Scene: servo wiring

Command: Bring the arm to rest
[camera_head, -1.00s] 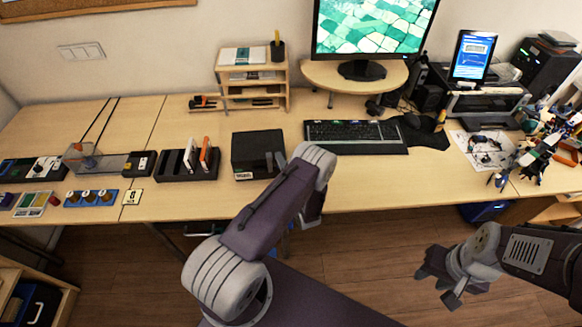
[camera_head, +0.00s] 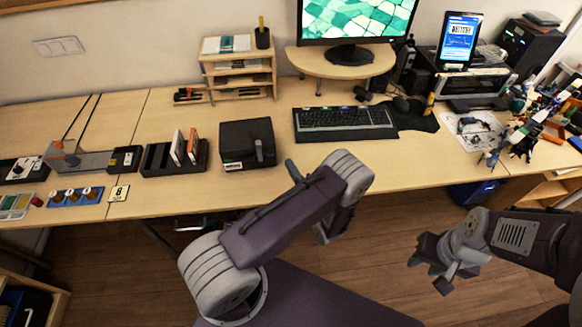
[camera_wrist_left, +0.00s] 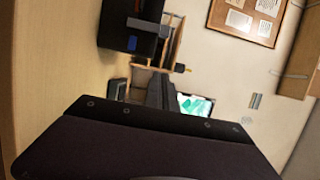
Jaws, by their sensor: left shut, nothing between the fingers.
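My left arm (camera_head: 290,220) reaches up across the middle of the head view, bent at the elbow, above the floor in front of the table. Its gripper (camera_head: 292,170) is mostly hidden behind the arm; only a small grey tip shows near the table's front edge, shut and empty. My right gripper (camera_head: 438,268) hangs over the floor at the right, clear of the table. No object shows at it, and its finger gap is unclear.
A black box (camera_head: 235,137) with a grey lever stands on the table (camera_head: 270,190) just beyond the left tip. Left of it are a black slotted holder (camera_head: 157,165) and a blue tray (camera_head: 72,196). A keyboard (camera_head: 345,122) lies behind the arm. Floor is free in front.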

